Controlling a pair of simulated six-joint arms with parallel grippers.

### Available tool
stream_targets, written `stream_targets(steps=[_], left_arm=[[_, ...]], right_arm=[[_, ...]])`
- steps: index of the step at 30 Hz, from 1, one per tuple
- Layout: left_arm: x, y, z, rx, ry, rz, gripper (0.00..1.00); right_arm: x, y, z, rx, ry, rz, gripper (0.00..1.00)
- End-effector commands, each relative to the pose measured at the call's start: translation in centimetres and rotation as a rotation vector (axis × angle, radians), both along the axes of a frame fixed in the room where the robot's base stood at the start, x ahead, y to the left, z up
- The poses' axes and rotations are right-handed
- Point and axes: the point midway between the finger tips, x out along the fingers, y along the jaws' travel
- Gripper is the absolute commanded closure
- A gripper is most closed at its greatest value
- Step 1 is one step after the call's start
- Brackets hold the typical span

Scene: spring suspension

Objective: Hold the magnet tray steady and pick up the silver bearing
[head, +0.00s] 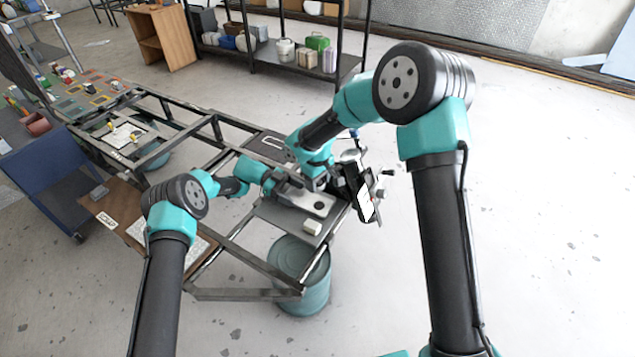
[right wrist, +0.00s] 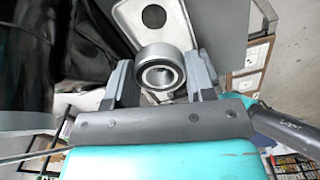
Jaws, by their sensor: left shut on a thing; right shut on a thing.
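The silver bearing (right wrist: 160,68), a thick ring with a dark inner band, sits between the fingers of my right gripper (right wrist: 158,72) in the right wrist view. The gripper is shut on it. The pale metal magnet tray (right wrist: 180,18), with a round dark hole, lies just beyond the bearing. In the head view the tray (head: 300,197) lies on the bench, and my right gripper (head: 318,182) is over it, hiding the bearing. My left gripper (head: 290,182) is at the tray's left end, shut on what looks like the tray; its fingertips are hard to make out.
A black device with a bright screen (head: 366,203) stands right of the tray. The open steel frame (head: 235,240) extends left. The floor to the right is clear.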

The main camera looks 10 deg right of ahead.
Motion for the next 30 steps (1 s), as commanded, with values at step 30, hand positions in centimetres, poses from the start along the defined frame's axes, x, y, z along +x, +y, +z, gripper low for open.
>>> stream_targets(steps=[30], left_arm=[[2.0, 3.5, 0.1, 0.011, 0.009, 0.006, 0.00]], right_arm=[[0.0, 0.0, 0.0, 0.000, 0.000, 0.000, 0.91]])
